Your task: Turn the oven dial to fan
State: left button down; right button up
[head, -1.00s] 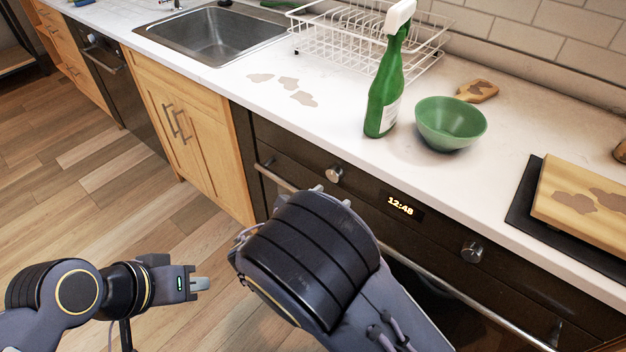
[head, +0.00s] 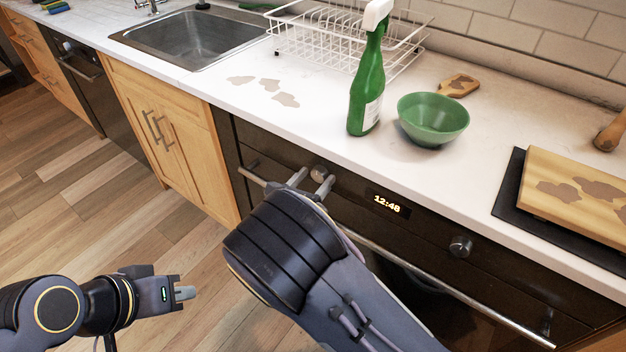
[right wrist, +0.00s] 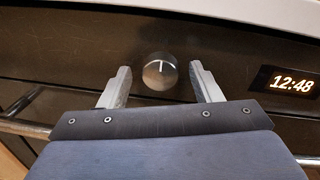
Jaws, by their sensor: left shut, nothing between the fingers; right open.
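The oven panel carries two silver dials. The left dial (head: 319,173) is just beyond my right gripper (head: 311,182), whose fingers are open. In the right wrist view the left dial (right wrist: 160,72) lies between and slightly beyond the open fingertips of my right gripper (right wrist: 160,74), with a gap on each side. Its pointer line stands about straight up. The right dial (head: 461,246) sits right of the lit clock display (head: 387,204). My left gripper (head: 188,293) is shut and empty, low at the left over the floor, away from the oven.
The oven handle bar (head: 420,273) runs below the panel. On the counter above stand a green spray bottle (head: 367,95), a green bowl (head: 433,122) and a dish rack (head: 325,35). A cutting board (head: 560,180) lies at the right. The floor at left is clear.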

jog(key=c, duration=1)
jog(key=shift+f+m+b, duration=0.2)
jog(key=shift+m+b, duration=0.6)
jog(key=shift+b, duration=0.15)
jog(key=m+b, duration=1)
jog(key=shift+f+h, duration=0.25)
jog(key=shift+h, duration=0.15)
jog(key=m+h+b, duration=0.1)
jog(key=m+b, duration=0.9)
jog(key=b, duration=0.1)
jog(key=shift+f+m+b, duration=0.1)
jog(key=shift+m+b, duration=0.2)
jog(key=shift+b, duration=0.1)
jog(key=shift+r+m+g+b, duration=0.2)
jog(key=shift+m+g+b, duration=0.1)
jog(key=shift+m+b, duration=1.2)
